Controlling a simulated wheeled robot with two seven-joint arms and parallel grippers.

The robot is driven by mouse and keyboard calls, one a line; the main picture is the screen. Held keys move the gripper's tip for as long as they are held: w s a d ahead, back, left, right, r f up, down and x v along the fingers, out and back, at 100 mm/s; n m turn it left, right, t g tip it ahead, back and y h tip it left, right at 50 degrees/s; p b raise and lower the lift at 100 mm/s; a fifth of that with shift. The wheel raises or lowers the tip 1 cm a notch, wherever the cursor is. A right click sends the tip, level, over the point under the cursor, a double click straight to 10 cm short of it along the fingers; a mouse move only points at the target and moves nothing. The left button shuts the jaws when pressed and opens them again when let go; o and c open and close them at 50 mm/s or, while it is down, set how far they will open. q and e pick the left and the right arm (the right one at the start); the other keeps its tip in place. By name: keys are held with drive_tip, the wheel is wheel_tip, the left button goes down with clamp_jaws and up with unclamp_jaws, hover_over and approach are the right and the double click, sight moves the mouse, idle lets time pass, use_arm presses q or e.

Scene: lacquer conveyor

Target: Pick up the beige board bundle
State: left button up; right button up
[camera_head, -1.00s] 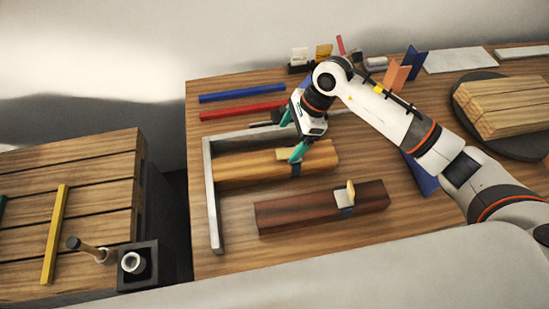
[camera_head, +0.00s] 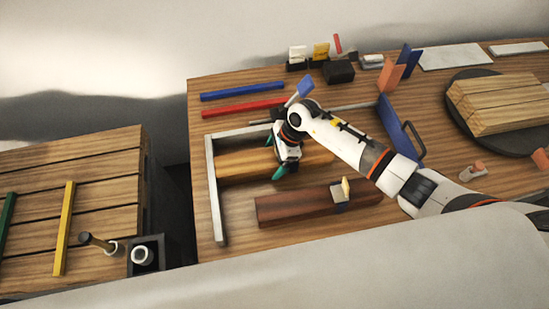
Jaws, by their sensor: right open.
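A long orange-beige board bundle (camera_head: 240,163) lies inside a grey three-sided frame (camera_head: 213,200) on the wooden table. My right gripper (camera_head: 275,158) is over the middle of this bundle, its teal fingers apart and empty, one towards the near side and one towards the far side. I cannot tell whether the fingers touch it. The gripper and arm hide the bundle's middle and part of its right end. A dark red-brown board bundle (camera_head: 290,207) with a pale tag lies in front of it. A paler beige board stack (camera_head: 505,105) sits on a round dark turntable (camera_head: 478,76). My left gripper is not in view.
Blue (camera_head: 242,91) and red (camera_head: 244,107) bars lie behind the frame. A blue upright panel with a handle (camera_head: 395,125) stands at its right. A slatted wooden platform (camera_head: 95,200) with a yellow bar (camera_head: 63,230) is at the left, across a gap.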

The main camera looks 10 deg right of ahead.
drive_tip(key=c, duration=1.7)
drive_tip(key=shift+w+r, duration=0.15)
drive_tip(key=shift+c, duration=0.6)
